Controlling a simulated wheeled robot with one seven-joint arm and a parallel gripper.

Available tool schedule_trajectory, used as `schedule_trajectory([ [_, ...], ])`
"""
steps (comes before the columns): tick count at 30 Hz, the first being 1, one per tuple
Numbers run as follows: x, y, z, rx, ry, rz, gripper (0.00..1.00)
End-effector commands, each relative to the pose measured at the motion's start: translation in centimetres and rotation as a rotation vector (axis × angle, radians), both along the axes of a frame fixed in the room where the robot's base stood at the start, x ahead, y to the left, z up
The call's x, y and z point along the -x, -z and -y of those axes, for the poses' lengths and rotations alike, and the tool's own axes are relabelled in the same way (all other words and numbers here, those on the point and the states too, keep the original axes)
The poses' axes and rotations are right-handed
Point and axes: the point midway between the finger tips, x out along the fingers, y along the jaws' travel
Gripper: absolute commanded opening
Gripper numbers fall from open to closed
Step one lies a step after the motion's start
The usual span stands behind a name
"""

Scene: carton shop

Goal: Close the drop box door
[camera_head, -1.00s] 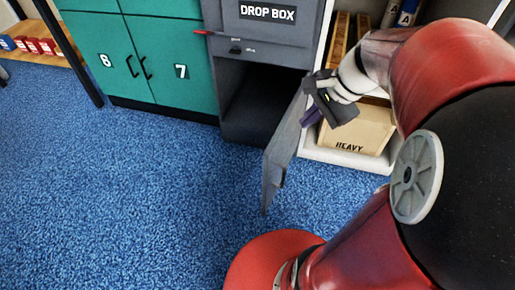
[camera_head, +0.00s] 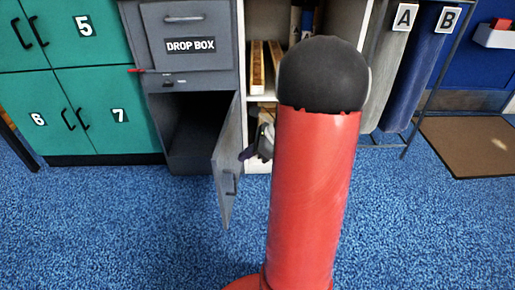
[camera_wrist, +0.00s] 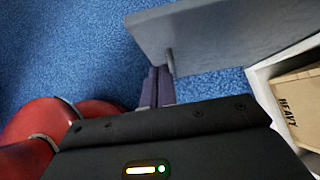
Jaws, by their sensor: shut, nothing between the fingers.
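The grey drop box (camera_head: 190,46) stands against the back, with its lower compartment open and dark inside. Its grey door (camera_head: 229,160) is hinged on the right side and swung out towards me, with a small handle on the face. My gripper (camera_head: 246,154) is just right of the door, mostly hidden behind my red arm in the head view. In the wrist view the purple fingers of my gripper (camera_wrist: 157,88) are together and empty, close to the handle (camera_wrist: 170,61) on the door (camera_wrist: 215,30). I cannot tell whether they touch.
Teal lockers (camera_head: 85,75) stand left of the drop box. A shelf (camera_head: 258,20) is on its right, with a carton marked HEAVY (camera_wrist: 300,105) low down. Blue carpet in front is clear.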

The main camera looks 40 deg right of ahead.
Motion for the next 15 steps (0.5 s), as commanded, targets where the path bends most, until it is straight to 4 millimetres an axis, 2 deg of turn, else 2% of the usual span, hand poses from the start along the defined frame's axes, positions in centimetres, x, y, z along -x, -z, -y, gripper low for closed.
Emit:
schedule_trajectory([
  [2, -0.8, 1.4, -0.9, -0.003, -0.001, -0.001, 0.00],
  [6, -2.3, 1.2, -2.5, 0.000, -0.004, 0.002, 0.00],
  [15, -3.5, 1.1, -3.8, 0.000, -0.002, 0.001, 0.00],
])
